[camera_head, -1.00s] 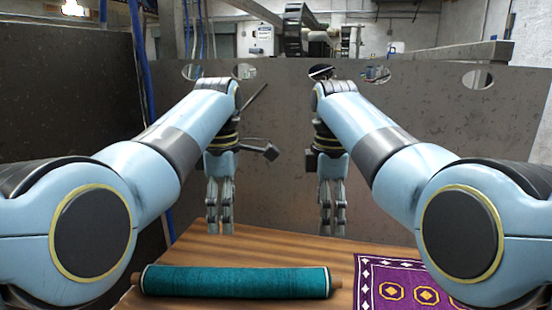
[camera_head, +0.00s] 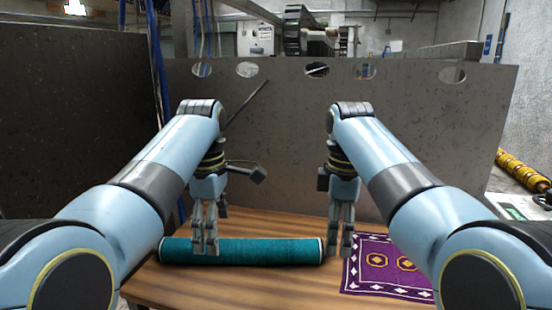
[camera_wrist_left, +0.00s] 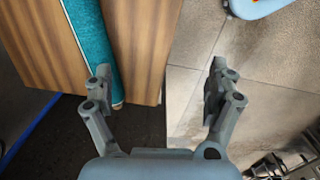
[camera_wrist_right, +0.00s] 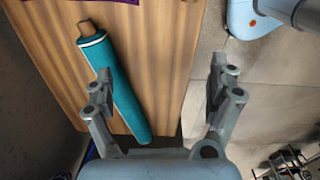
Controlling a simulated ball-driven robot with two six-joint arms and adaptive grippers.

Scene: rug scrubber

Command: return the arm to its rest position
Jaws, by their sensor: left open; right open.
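My left gripper (camera_head: 204,248) hangs pointing down on the left, open and empty. In the head view it overlaps the left part of a rolled teal rug (camera_head: 270,251). My right gripper (camera_head: 340,250) also hangs down, open and empty, by the roll's right end in the picture. Both arms are bent and held forward. The left wrist view shows the open left fingers (camera_wrist_left: 159,85) with part of the teal roll (camera_wrist_left: 92,40) beyond the left finger. The right wrist view shows the open right fingers (camera_wrist_right: 160,85) and the teal roll (camera_wrist_right: 118,80) beyond them.
The wooden table (camera_head: 240,283) carries the roll and a flat purple patterned rug (camera_head: 375,270) at right. A tall dark panel (camera_head: 290,130) with oval holes stands behind. A yellow roller (camera_head: 522,170) lies at the far right. Grey floor tiles (camera_wrist_left: 200,95) show beside the table.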

